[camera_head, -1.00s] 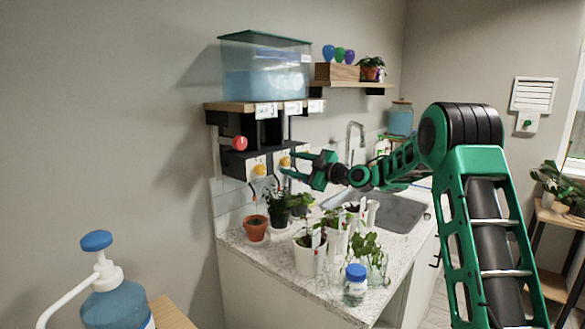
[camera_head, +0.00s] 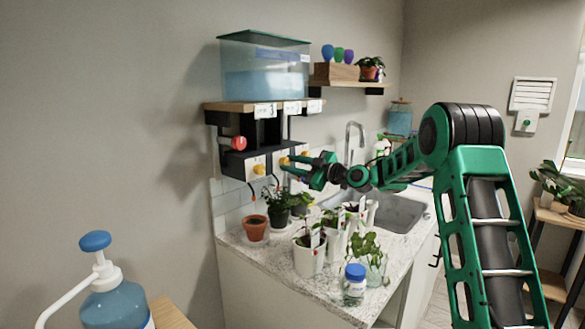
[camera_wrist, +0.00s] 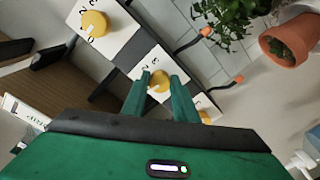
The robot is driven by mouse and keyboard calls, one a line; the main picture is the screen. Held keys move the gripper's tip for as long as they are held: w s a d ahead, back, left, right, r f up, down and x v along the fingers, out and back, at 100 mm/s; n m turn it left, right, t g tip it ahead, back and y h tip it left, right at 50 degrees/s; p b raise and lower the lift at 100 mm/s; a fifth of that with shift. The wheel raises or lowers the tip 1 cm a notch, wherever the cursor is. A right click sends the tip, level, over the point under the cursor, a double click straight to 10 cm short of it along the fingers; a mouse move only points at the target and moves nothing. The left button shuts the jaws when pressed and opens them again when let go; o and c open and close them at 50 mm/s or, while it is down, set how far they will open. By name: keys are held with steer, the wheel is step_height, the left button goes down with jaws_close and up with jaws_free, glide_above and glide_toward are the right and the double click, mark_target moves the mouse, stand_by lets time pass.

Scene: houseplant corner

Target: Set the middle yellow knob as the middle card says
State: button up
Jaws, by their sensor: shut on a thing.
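Three yellow knobs on white dial plates sit in a row under the shelf: the left knob (camera_head: 259,169), the middle knob (camera_head: 284,161) and the right knob (camera_head: 305,154). My gripper (camera_head: 287,166) reaches in from the right and is shut on the middle knob. In the wrist view the middle knob (camera_wrist: 158,83) lies between the fingertips, its pointer partly hidden. The left card (camera_head: 265,110) on the shelf edge seems to read 3. The middle card (camera_head: 292,107) is too small to read, as is the right card (camera_head: 315,106).
A clear water tank (camera_head: 265,70) stands on the shelf above. A red knob (camera_head: 239,143) juts out at the left. Potted plants, including a terracotta pot (camera_head: 255,228), crowd the counter (camera_head: 275,266) below. Thin spouts hang beneath the dials.

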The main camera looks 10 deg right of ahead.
steer(key=m, duration=0.7)
steer(key=shift+r, duration=0.15)
steer(key=m+t, duration=0.1)
steer(key=m, duration=0.5)
steer(key=shift+m, duration=0.4)
steer(key=m, duration=0.4)
steer(key=shift+m+h, duration=0.4)
steer(key=shift+d+m, duration=0.1)
steer(key=shift+m, duration=2.2)
steer(key=shift+f, duration=0.2)
steer(key=o, duration=1.1)
steer(key=shift+c, duration=0.2)
steer(key=shift+a, duration=0.2)
steer(key=v, duration=1)
steer(key=shift+s+d, duration=0.2)
steer(key=shift+s, duration=0.15)
